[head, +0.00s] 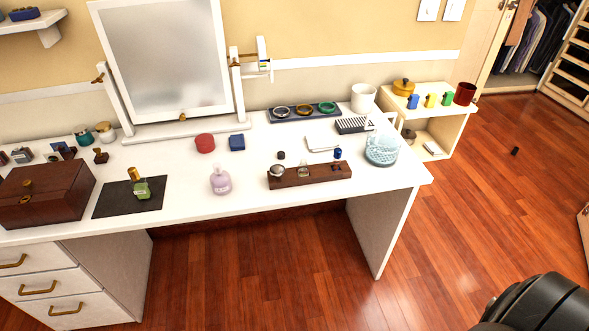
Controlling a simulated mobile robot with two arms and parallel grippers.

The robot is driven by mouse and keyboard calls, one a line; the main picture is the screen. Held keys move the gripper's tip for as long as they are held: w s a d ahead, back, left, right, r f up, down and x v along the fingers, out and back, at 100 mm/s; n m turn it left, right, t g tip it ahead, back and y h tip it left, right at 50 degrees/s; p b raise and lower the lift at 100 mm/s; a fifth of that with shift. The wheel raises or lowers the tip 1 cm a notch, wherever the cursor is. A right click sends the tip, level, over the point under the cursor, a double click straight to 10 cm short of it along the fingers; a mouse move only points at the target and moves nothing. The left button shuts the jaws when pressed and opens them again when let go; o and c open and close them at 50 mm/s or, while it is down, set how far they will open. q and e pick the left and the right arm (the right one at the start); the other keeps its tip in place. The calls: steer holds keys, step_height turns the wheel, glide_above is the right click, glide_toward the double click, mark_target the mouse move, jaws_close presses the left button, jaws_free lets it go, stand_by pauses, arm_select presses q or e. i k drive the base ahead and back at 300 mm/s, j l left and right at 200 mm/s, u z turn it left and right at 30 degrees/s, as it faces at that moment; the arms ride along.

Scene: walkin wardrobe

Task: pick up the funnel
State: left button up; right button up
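A long wooden rack (315,179) lies on the white dressing table (260,195), near its front edge and right of its middle. A small silver round piece (277,170) sits at the rack's left end; it may be the funnel, but it is too small to be sure. Small glass vials (303,172) stand farther right in the rack. Neither of my grippers is in view. A black rounded part, probably of my own arm, shows at the lower right.
A pink bottle (221,181) stands left of the rack. A blue glass vessel (382,149) stands to its right, and a small dark cap (281,155) lies behind it. A mirror (165,55) stands at the back. Floor in front of the table is clear.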

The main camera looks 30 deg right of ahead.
mark_target(276, 171)
steer(key=i+j+z, duration=0.35)
steer(key=i, duration=0.3)
steer(key=i+j+z, duration=0.35)
steer(key=i+j, duration=0.25)
steer(key=z, duration=0.45)
